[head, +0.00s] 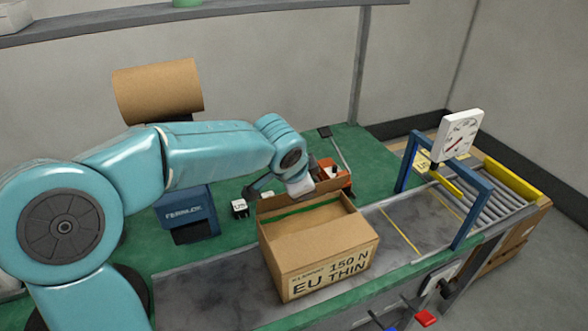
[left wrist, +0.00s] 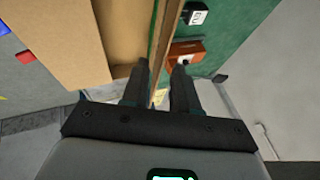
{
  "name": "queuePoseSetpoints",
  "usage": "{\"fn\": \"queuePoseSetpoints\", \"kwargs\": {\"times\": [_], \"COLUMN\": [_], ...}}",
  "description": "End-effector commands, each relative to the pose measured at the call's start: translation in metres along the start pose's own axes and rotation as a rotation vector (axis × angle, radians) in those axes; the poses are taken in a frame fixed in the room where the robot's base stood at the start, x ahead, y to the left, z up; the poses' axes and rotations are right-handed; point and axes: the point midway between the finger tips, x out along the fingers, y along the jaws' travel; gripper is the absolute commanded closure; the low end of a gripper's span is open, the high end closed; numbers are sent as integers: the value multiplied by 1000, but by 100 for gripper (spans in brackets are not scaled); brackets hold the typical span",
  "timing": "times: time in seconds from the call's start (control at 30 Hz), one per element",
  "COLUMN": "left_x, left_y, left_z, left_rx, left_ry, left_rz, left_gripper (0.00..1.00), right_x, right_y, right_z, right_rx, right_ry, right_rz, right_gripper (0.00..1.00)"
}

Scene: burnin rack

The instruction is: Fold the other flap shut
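The open-topped cardboard box (head: 325,265), marked "EU THIN 150 N", stands on the grey conveyor. Its near flap (head: 325,242) lies folded in over the top; the left wrist view shows it as a broad brown panel (left wrist: 55,40). Its far flap (head: 305,198) stands up along the back edge, with a gap into the box in front of it. My left gripper (head: 264,188) is at this upright flap. In the left wrist view its fingers (left wrist: 161,68) are apart, with the flap's edge (left wrist: 160,35) between them. Contact is unclear. My right gripper is not in view.
An orange tool or bin (head: 338,178) and a small white block (head: 239,207) lie on the green bench behind the box. A blue gate with a dial gauge (head: 458,134) stands over the conveyor at right. A brown paper roll (head: 158,90) stands at back left.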

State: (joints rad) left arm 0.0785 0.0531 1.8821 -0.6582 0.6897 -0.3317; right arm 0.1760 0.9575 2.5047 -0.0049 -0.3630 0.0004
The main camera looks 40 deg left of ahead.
Motion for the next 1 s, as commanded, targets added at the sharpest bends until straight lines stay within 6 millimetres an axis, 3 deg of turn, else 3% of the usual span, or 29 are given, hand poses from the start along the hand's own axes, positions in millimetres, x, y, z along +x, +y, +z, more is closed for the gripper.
{"fn": "queuePoseSetpoints", "kwargs": {"times": [0.03,0.2,0.4,0.6,0.83,0.87,0.93,1.0], "left_x": [-17,-62,-99,-113,-114,-114,-114,-114], "left_y": [-1,-1,0,0,0,0,0,1], "left_z": [-1,-1,-1,0,0,0,0,3], "left_rx": [-1,0,1,1,0,0,7,30], "left_ry": [5,5,3,0,0,0,-1,-14], "left_rz": [-3,-3,-1,0,0,0,0,6], "left_gripper": [71,71,71,71,71,75,97,100], "right_x": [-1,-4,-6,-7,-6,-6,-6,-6], "right_y": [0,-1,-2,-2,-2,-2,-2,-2], "right_z": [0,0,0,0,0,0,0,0], "right_rx": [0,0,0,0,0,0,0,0], "right_ry": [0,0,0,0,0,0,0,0], "right_rz": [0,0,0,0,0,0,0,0], "right_gripper": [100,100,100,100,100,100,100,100]}}
